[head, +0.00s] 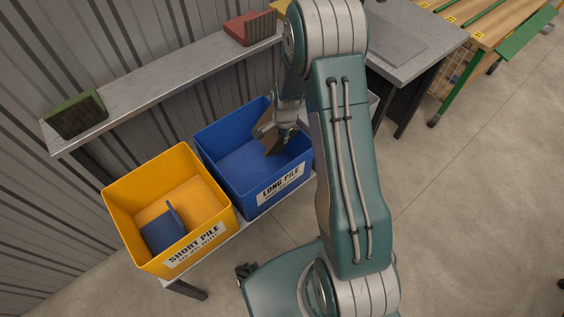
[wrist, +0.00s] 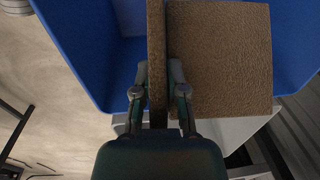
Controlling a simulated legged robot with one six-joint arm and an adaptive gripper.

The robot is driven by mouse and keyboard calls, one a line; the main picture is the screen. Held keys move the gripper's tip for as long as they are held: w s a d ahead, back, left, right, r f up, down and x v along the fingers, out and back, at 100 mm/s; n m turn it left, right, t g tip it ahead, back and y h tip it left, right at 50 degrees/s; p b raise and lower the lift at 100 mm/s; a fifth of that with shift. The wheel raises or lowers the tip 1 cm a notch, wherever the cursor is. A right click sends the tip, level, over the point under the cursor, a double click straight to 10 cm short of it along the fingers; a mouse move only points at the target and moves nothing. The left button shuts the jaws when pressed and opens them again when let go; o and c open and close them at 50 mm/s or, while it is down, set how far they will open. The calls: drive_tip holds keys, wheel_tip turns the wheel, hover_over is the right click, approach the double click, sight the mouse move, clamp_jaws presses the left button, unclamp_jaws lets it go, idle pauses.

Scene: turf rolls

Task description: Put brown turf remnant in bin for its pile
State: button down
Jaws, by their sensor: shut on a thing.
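The brown turf remnant (head: 272,144) is in my gripper (head: 285,131), within the opening of the blue bin labelled LONG PILE (head: 236,162). In the wrist view the remnant (wrist: 222,55) shows a broad flat textured face and a thin upright strip. My gripper (wrist: 158,75) is shut on that strip, one finger on each side. The blue bin (wrist: 80,45) surrounds the remnant there. I cannot tell whether the remnant touches the bin floor. The yellow bin labelled SHORT PILE (head: 200,190) stands left of the blue one.
A blue remnant (head: 163,230) lies in the yellow bin. A grey shelf (head: 165,78) behind the bins holds a green piece (head: 77,115), a red piece (head: 250,28) and a yellow one at its far end. A metal table (head: 420,45) stands at right. Open floor lies at right.

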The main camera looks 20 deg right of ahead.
sight(287, 144)
drive_tip(key=shift+s+d+f, duration=0.1)
drive_tip(key=shift+d+f, duration=0.1)
drive_tip(key=shift+f, duration=3.7)
drive_tip(key=shift+d+f, duration=0.2)
drive_tip(key=shift+f, duration=3.7)
drive_tip(key=c, duration=0.8)
unclamp_jaws()
drive_tip(key=shift+f, duration=0.1)
drive_tip(key=shift+o, duration=0.5)
drive_tip(key=shift+d, duration=0.1)
drive_tip(key=shift+r, duration=0.6)
drive_tip(key=r, duration=1.1)
drive_tip(key=shift+s+d, duration=0.1)
drive_tip(key=shift+s, duration=0.3)
drive_tip(key=shift+r, duration=0.15)
